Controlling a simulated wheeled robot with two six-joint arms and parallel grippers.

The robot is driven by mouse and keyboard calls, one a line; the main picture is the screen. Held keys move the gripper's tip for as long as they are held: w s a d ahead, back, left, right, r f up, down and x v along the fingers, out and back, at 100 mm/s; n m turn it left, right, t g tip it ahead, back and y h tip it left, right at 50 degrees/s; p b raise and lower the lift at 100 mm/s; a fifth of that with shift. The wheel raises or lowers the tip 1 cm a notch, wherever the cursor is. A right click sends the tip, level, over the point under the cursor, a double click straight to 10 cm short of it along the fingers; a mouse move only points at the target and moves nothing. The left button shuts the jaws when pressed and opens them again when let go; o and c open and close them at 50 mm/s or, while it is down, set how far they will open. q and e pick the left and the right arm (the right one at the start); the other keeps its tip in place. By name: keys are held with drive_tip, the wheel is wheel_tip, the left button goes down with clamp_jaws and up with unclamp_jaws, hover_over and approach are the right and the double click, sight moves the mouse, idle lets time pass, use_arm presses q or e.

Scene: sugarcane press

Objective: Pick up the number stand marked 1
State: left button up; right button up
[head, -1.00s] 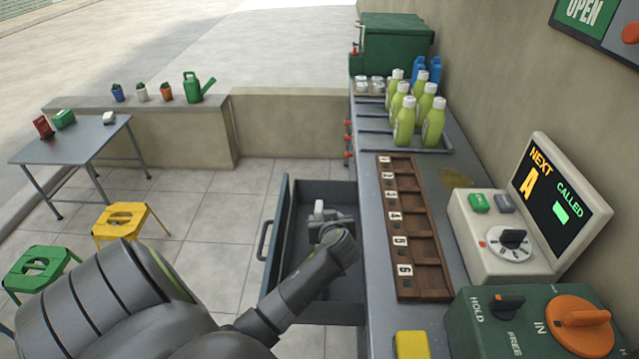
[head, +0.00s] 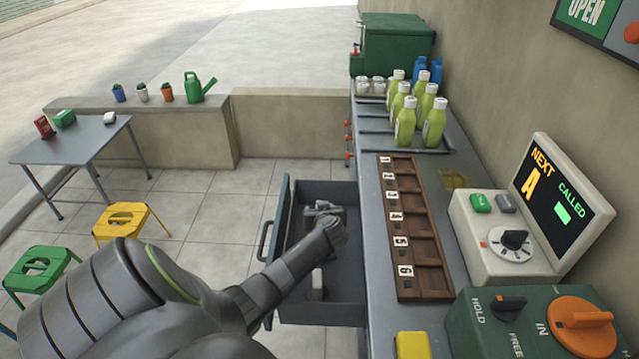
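My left arm comes in from the lower left and reaches over the open drawer (head: 340,268). My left gripper (head: 318,210) is over the back part of the drawer, pointing down and away. Its fingers are small and partly hidden by the wrist, so I cannot tell whether they are open or hold anything. A small pale object (head: 317,282) lies in the drawer just below the forearm; it may be a number stand, but no number can be read. A wooden rack (head: 407,228) on the counter has slots labelled 1 to 6, which look empty. My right gripper is not in view.
The drawer front (head: 277,240) stands left of the counter (head: 372,260). Green bottles (head: 404,122) stand behind the rack. The display box (head: 500,240) and green control unit (head: 535,320) are at the right. A yellow block (head: 411,345) sits at the near counter edge.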

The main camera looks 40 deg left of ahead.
use_arm(q)
drive_tip(key=shift+w+a+f, duration=0.1)
drive_tip(key=shift+w+a, duration=0.05)
drive_tip(key=shift+a, duration=0.05)
clamp_jaws()
idle(0.3)
